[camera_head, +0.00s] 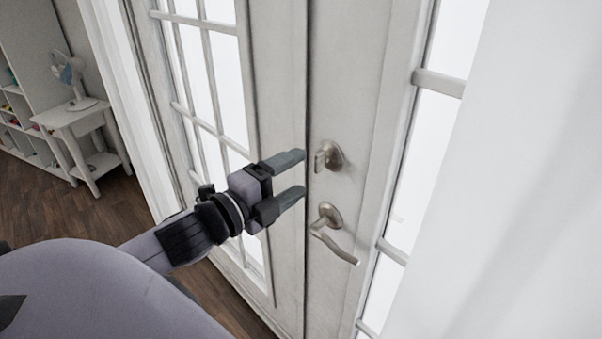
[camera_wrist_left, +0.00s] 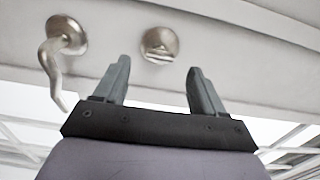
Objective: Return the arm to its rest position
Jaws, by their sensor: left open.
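My left gripper (camera_head: 297,175) is open and empty in front of the white double door (camera_head: 280,60). Its two grey fingers point right, toward the door's round lock (camera_head: 328,156), with a gap between them. The curved lever handle (camera_head: 335,238) is below the lock, right of the fingers. In the left wrist view the open fingers (camera_wrist_left: 155,85) show with nothing between them. The lock (camera_wrist_left: 159,45) is beyond the fingers and the lever handle (camera_wrist_left: 60,50) is to their left. Whether the fingertips touch the door cannot be told. My right gripper is not in view.
The doors look closed, with glass panes (camera_head: 205,60). A small white side table (camera_head: 75,115) with a fan (camera_head: 72,75) stands at the left, next to a white shelf (camera_head: 20,110). Wooden floor (camera_head: 100,210) is clear between them and the door.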

